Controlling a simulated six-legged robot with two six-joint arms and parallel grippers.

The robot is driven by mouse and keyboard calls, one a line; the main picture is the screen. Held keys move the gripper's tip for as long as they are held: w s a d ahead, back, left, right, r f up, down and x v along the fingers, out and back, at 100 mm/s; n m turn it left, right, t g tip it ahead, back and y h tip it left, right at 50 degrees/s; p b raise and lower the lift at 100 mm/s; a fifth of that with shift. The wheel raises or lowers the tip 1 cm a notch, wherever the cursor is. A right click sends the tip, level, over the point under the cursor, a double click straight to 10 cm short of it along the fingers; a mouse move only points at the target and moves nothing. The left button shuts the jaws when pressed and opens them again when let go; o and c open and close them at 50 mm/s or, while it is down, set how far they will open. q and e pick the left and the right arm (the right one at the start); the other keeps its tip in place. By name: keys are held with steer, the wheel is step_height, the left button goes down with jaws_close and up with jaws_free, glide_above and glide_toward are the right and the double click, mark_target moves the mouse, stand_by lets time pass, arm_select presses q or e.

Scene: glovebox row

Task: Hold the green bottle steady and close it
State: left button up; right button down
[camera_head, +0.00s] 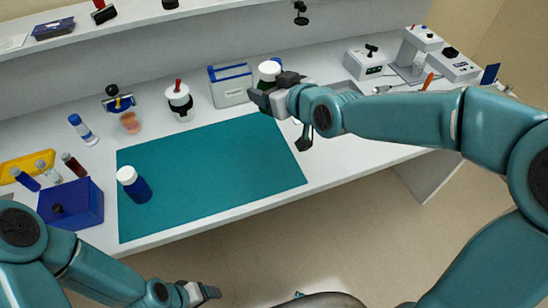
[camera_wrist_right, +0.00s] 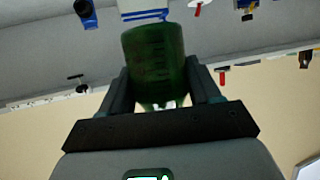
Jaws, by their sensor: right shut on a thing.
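My right gripper (camera_head: 268,90) is shut on the green bottle (camera_wrist_right: 154,60), whose body stands between the two fingers in the right wrist view. In the head view a white cap (camera_head: 269,70) shows above the fingers at the bottle's top; I cannot tell whether it is tight. The gripper is at the far right corner of the teal mat, and it hides most of the bottle there. My left gripper (camera_head: 208,293) is low in the head view, in front of the bench edge, away from the bottle. Its jaw opening is not clear.
A blue bottle with a white cap (camera_head: 139,190) stands on the left of the teal mat (camera_head: 215,170). A blue box (camera_head: 85,205) and small vials are at the left. A white-and-blue box (camera_head: 230,86) stands left of my right gripper. The mat's middle is clear.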

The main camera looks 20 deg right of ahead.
steer(key=shift+a, duration=0.1)
steer(key=shift+s+f, duration=0.1)
steer(key=shift+f, duration=0.15)
step_height(320, 180, down, 16)
steer(key=shift+r, duration=0.2)
steer(key=shift+f, duration=1.95)
